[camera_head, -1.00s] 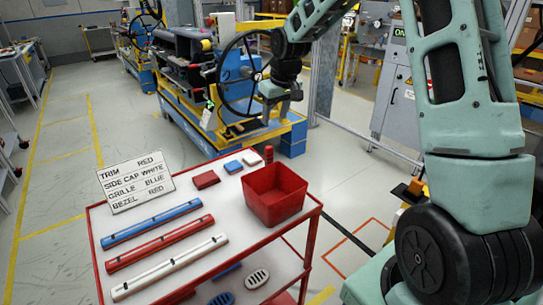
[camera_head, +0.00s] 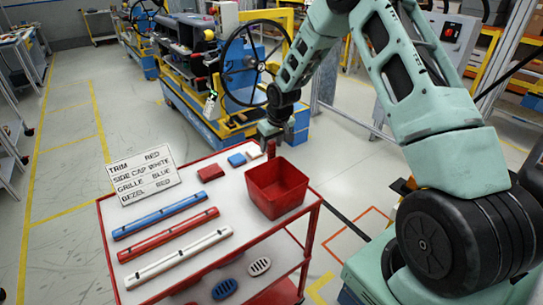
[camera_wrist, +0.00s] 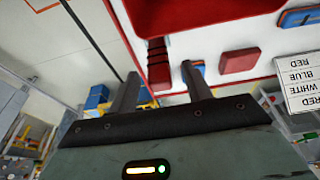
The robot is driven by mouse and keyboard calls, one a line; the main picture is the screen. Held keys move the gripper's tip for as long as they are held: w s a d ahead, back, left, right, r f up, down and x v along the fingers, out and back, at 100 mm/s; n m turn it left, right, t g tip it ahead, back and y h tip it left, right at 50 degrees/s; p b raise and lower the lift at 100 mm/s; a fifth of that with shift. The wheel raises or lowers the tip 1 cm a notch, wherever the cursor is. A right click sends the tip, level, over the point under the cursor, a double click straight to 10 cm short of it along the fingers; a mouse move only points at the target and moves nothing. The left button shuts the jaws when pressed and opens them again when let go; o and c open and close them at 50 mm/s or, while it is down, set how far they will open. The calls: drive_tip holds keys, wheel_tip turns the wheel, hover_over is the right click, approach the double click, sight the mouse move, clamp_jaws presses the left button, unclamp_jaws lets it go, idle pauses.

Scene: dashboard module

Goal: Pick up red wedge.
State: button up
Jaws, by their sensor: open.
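A flat red block (camera_head: 210,172) lies near the back edge of the cart top, and it also shows in the wrist view (camera_wrist: 240,61). A small upright ridged red piece (camera_wrist: 158,62) stands at the back right beside the red bin; I cannot tell for sure which of the two is the wedge. My gripper (camera_head: 272,137) is open and points down over the back right edge of the cart. In the wrist view the ridged piece shows between the fingertips (camera_wrist: 159,70), with nothing held. In the head view my gripper partly hides that piece.
The red bin (camera_head: 277,187) stands close by. Blue, red and white bars, and a sign (camera_head: 145,179), fill the cart's left. A steering wheel (camera_head: 253,62) stands behind.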

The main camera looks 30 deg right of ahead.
sight(271, 150)
drive_tip(key=shift+p+x, duration=0.5)
drive_tip(key=shift+x, duration=1.2)
drive_tip(key=shift+s, duration=0.1)
clamp_jaws()
drive_tip(key=c, duration=1.1)
unclamp_jaws()
